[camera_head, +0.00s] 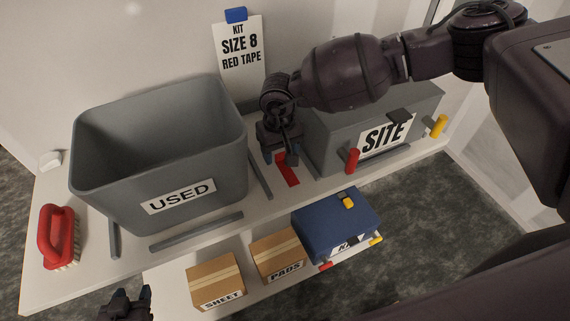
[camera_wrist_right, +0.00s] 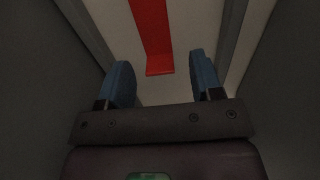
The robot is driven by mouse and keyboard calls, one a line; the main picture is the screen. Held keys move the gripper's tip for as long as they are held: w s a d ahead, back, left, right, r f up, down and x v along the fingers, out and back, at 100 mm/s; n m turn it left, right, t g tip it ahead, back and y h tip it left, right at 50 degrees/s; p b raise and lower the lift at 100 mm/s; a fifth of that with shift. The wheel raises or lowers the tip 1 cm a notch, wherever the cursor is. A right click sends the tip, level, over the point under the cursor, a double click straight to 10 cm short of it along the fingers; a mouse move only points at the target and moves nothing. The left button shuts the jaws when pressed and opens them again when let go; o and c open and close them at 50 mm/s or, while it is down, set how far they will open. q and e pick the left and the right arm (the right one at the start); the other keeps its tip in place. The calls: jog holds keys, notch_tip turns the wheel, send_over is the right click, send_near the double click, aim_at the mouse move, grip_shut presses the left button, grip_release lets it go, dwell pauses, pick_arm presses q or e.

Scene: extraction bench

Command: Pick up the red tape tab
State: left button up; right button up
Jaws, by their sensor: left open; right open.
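The red tape tab (camera_head: 287,170) is a flat red strip on the white bench between the USED bin and the SITE box. In the right wrist view the red tape tab (camera_wrist_right: 152,38) runs from the top edge down to just ahead of the fingers. My right gripper (camera_head: 281,156) is over the strip's far part and hides some of it. In the wrist view my right gripper (camera_wrist_right: 161,78) is open, with blue fingertips apart and nothing between them. My left gripper (camera_head: 128,303) is at the bottom left edge, open, away from the tab.
The grey USED bin (camera_head: 215,160) stands left of the tab, with grey rails beside it. The grey SITE box (camera_head: 335,135) stands close on the right. A blue box (camera_head: 318,232), cardboard boxes (camera_head: 214,275) and a red brush (camera_head: 56,232) stand nearer. A sign card (camera_head: 241,75) stands behind.

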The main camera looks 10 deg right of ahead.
jog(key=shift+f, duration=0.55)
